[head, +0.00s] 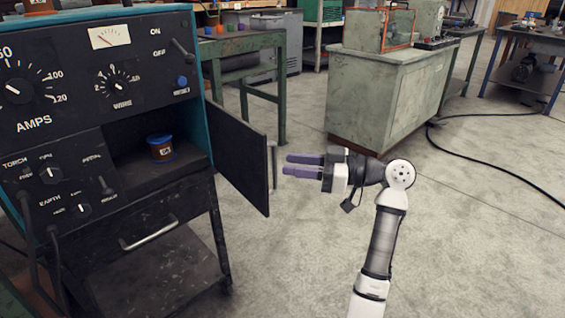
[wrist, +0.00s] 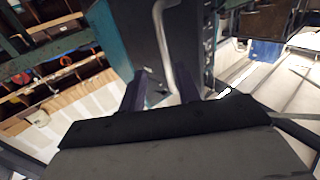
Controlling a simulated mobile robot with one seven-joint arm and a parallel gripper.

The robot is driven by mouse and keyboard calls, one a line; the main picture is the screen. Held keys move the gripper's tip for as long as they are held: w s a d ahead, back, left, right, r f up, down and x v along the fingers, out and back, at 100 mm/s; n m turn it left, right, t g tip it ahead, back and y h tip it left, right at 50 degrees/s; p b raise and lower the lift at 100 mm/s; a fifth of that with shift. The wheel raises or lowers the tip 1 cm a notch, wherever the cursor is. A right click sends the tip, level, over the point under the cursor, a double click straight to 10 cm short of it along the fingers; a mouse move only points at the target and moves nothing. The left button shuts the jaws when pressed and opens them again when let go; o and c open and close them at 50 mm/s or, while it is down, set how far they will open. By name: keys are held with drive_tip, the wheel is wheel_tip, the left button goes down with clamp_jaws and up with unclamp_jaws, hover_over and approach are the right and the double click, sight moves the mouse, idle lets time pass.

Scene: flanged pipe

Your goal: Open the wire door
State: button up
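The wire door (head: 238,160) is a dark panel on the right side of the welding machine (head: 95,95). It stands swung outward, and the compartment behind it is uncovered. Its pale upright bar handle (head: 274,168) is on the door's outer face. My gripper (head: 287,165) has purple fingers and points left at the handle, just right of it. In the wrist view the fingers (wrist: 160,92) are spread apart, with the handle (wrist: 163,40) in front of and between them. I cannot tell whether they touch it. The gripper is open and empty.
A drawer with a metal handle (head: 148,233) is below. A green bench (head: 240,60) stands behind the door and a grey-green cabinet (head: 375,100) behind my gripper. The floor around my arm is clear; a black cable lies at right.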

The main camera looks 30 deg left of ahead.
drive_tip(key=v, duration=0.9)
drive_tip(key=shift+d, duration=0.4)
drive_tip(key=shift+w, duration=0.15)
